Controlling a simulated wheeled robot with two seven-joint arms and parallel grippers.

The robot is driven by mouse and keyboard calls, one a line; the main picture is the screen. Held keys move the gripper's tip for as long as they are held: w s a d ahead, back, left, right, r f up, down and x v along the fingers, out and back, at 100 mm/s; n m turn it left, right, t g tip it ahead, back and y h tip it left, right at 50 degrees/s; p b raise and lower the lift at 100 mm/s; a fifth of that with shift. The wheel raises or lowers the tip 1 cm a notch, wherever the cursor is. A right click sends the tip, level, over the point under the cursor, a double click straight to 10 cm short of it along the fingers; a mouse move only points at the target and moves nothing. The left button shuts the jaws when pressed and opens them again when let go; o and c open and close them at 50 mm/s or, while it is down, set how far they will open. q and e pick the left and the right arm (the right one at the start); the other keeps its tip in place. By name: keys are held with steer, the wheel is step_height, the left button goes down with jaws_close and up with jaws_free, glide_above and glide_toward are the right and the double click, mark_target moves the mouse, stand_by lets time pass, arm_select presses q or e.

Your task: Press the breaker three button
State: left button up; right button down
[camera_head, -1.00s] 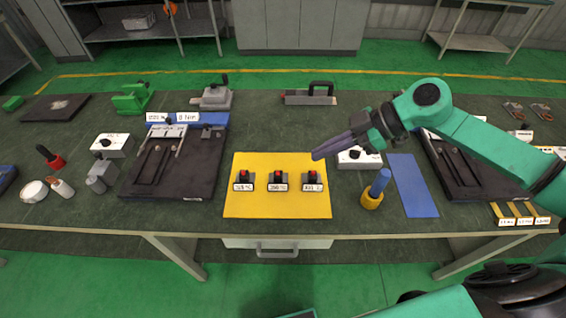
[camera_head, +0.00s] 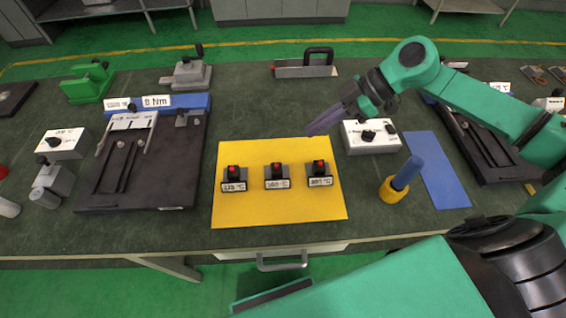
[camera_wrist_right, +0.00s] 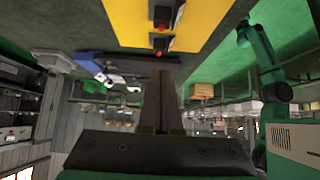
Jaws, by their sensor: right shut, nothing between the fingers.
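Three breakers stand in a row on a yellow mat (camera_head: 280,211): left (camera_head: 235,177), middle (camera_head: 276,176) and right (camera_head: 319,174). Each is dark, with a red button on top and a white temperature label in front. My right gripper (camera_head: 308,132) is shut and empty. In the head view its tips appear just behind the right breaker, over the mat's back edge; they look apart from the button. In the right wrist view the closed fingers (camera_wrist_right: 160,95) point toward breakers with red buttons (camera_wrist_right: 159,53) on the mat (camera_wrist_right: 200,20). My left gripper is not in view.
A dark fixture (camera_head: 135,190) lies to the left. A black-handled tool (camera_head: 303,66) lies behind. The table between is clear.

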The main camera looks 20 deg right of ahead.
steer(key=p, duration=0.4)
glide_above(276, 166)
steer(key=d, duration=0.3)
step_height(276, 166, down, 6)
steer(key=f, duration=0.2)
steer(key=a+f, duration=0.1)
steer(key=f, duration=0.1)
steer(key=shift+s+f, duration=0.1)
steer(key=shift+f, duration=0.5)
